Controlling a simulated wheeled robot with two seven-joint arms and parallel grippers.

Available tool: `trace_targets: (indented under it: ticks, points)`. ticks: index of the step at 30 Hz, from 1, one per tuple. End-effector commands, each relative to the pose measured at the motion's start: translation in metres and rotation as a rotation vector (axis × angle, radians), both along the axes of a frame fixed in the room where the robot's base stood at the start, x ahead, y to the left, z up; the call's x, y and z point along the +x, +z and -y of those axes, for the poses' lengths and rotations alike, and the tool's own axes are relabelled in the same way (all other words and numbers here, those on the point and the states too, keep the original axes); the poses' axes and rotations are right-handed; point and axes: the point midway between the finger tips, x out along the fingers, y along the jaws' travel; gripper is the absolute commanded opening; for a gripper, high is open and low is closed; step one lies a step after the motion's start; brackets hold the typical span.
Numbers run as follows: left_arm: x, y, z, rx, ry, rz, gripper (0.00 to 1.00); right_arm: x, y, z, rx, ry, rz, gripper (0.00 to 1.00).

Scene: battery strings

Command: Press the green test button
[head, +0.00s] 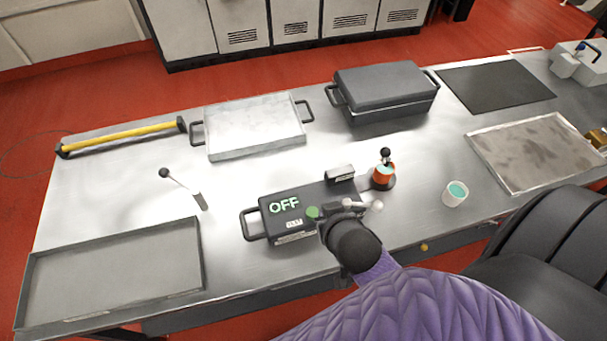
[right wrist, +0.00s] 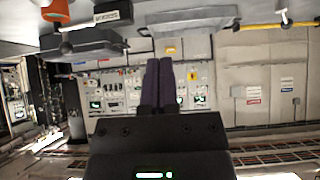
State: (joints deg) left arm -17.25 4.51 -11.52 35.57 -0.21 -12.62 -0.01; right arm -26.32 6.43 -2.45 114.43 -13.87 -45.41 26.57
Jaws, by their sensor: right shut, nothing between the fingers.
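The battery tester (head: 285,228) is a dark box with a side handle and a lit screen reading OFF, lying near the table's front edge. Its green test button (head: 312,212) is visible at the right of the screen, beside a small TEST label (head: 294,224). My right gripper (head: 338,220) is at the tester's right end, just right of the button in the head view; its fingertips are hard to make out there and I cannot tell its height or any contact. In the right wrist view the dark fingers (right wrist: 158,80) are together and empty. My left gripper is not in view.
An orange-based device with a black knob (head: 383,175) and a white cup (head: 455,194) stand right of the tester. A lever (head: 182,184) stands to its left. Trays (head: 114,271) and a dark case (head: 385,90) lie around.

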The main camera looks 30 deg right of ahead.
Motion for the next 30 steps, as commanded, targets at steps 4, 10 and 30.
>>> trace_targets:
  ticks: [4,10,30]
  points:
    - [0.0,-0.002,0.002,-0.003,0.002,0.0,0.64,0.0,-0.002,0.0,0.0,0.001,0.0,0.0]
    - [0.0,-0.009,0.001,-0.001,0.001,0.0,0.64,0.012,-0.016,0.002,0.0,0.004,0.002,0.0]
    - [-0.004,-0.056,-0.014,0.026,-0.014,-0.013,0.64,0.069,-0.111,0.016,0.001,0.004,0.001,0.0]
